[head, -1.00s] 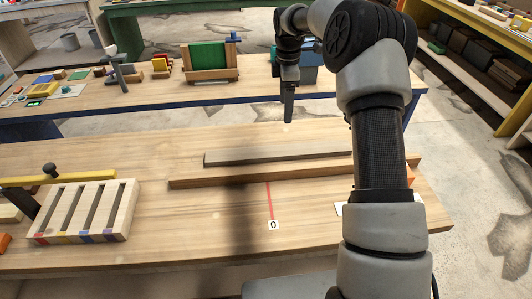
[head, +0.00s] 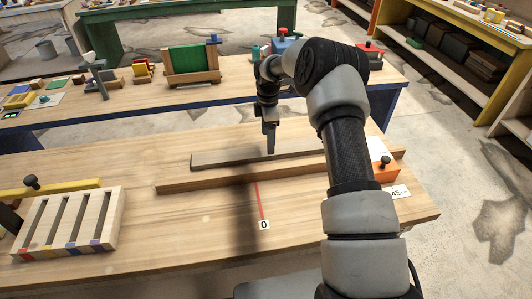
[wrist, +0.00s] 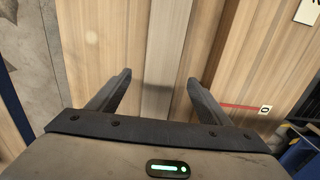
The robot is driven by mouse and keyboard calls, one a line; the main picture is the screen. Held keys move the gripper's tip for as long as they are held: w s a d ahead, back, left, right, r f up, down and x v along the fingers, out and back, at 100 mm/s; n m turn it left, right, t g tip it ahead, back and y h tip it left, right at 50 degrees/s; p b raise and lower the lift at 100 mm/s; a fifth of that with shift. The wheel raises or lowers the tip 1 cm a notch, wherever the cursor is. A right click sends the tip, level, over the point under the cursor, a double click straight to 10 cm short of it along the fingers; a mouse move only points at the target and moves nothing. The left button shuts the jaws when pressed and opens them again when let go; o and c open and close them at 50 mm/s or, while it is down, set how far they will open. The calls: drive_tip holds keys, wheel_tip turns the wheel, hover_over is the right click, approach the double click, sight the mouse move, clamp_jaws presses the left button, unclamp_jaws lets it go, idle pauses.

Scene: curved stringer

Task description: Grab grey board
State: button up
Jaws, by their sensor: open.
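The grey board (head: 222,159) is a long flat strip lying on the wooden workbench, along the back side of a longer brown board (head: 215,181). My gripper (head: 270,148) points down over the grey board near its middle. In the wrist view my gripper (wrist: 159,80) is open and empty, its two fingers apart. The grey board (wrist: 168,38) runs lengthwise through the gap between the fingers, and the brown board (wrist: 208,38) lies right beside it, toward the right finger. I cannot tell the exact height of the fingertips above the bench.
A slotted wooden block (head: 68,222) with coloured ends and a yellow bar (head: 55,188) are at the left. An orange block (head: 383,162) and a "45" label (head: 397,191) are at the right. A red line with a "0" label (head: 264,225) marks the clear front of the bench.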

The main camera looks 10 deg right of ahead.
sight(266, 150)
drive_tip(key=f, duration=0.5)
drive_tip(key=shift+s+a, duration=0.1)
drive_tip(key=shift+a, duration=0.3)
drive_tip(key=c, duration=1.5)
drive_tip(key=shift+r, duration=0.1)
